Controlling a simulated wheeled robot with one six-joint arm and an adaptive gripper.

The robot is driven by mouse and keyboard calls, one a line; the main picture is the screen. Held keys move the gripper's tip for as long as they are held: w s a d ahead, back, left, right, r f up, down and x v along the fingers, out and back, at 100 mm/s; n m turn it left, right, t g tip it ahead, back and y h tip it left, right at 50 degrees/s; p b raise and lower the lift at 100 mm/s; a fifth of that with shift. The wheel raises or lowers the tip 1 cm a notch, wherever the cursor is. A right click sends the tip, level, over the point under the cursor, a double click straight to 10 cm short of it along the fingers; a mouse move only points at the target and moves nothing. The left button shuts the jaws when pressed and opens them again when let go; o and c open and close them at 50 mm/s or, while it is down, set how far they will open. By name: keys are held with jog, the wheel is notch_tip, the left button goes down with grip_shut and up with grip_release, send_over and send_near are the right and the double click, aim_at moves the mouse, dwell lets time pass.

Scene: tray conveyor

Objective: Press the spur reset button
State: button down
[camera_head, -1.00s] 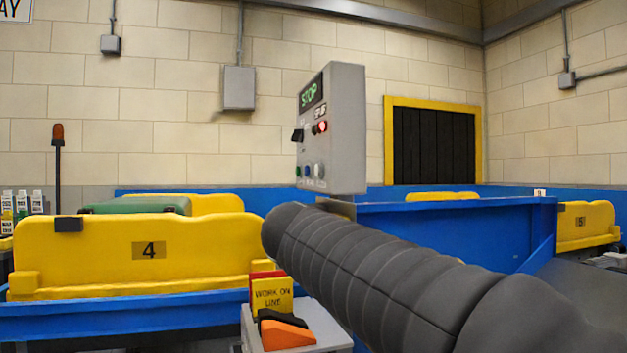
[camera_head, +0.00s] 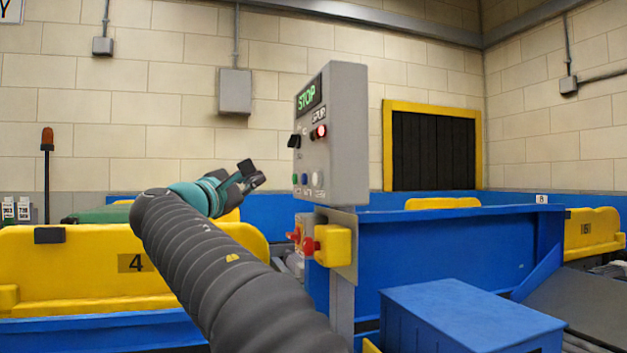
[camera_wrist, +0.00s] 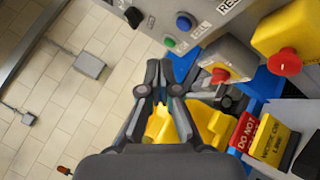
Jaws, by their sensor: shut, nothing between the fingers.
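The grey spur control box (camera_head: 345,135) stands right of the picture's middle in the head view, with a green STOP display (camera_head: 310,96), a lit red lamp (camera_head: 321,131) and a black switch. Along its lower face are a green button, a blue button (camera_head: 305,178) and a white button (camera_head: 317,178). The wrist view shows a blue button (camera_wrist: 183,22) and a green button (camera_wrist: 170,42) near a partly cut-off label starting "RES". My gripper (camera_head: 255,174) is shut and empty, left of the box and apart from it. It also shows in the wrist view (camera_wrist: 159,72).
A yellow stop box (camera_head: 334,246) with a red knob sits below the control box. A blue crate (camera_head: 470,320) is at the lower right. Yellow tray 4 (camera_head: 90,265) stands at left. Signs (camera_wrist: 272,140) show in the wrist view.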

aim_at(316, 179)
jog(key=shift+d, duration=0.1)
jog(key=w+d+b, duration=0.2)
jog(key=d, duration=0.6)
jog(key=shift+w+d+b, duration=0.15)
jog(key=shift+w+b, duration=0.05)
jog(key=shift+b, duration=0.15)
jog(key=shift+d, duration=0.15)
dwell(1.3)
jog(key=shift+w+d, duration=0.1)
jog(key=shift+d, duration=0.2)
jog(key=shift+w+d, duration=0.15)
jog(key=shift+d, duration=0.35)
dwell(0.8)
jog(key=shift+a, duration=0.1)
jog(key=shift+s+a, duration=0.25)
jog(key=shift+a, duration=0.55)
